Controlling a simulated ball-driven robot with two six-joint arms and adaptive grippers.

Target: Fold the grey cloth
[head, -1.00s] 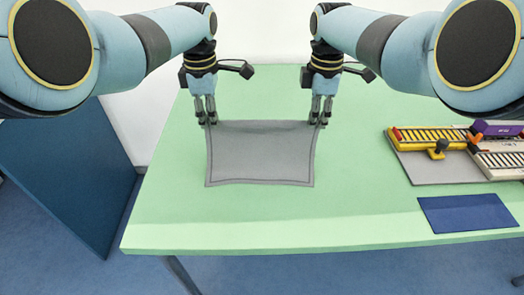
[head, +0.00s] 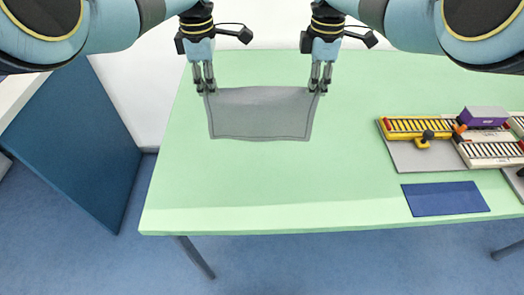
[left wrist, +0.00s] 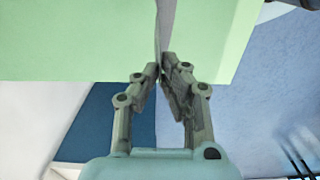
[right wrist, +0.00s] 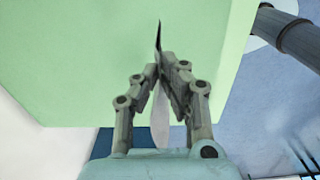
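The grey cloth (head: 262,115) is a rectangle with a darker line inside its border. In the head view it spreads between my two grippers, its upper edge slightly sagging. My left gripper (head: 205,89) is shut on its upper left corner. My right gripper (head: 319,89) is shut on its upper right corner. In the left wrist view the cloth (left wrist: 158,30) shows edge-on as a thin strip between the fingertips. In the right wrist view a thin piece of cloth (right wrist: 158,38) passes between the fingertips. The cloth appears to hang from both grippers; whether its lower edge touches the table is unclear.
The pale green table (head: 270,185) is clear left of and in front of the cloth. A toy crane set with yellow and white tracks (head: 418,125) and a purple container (head: 485,117) stands at the right. A flat blue rectangle (head: 445,198) lies near the front edge.

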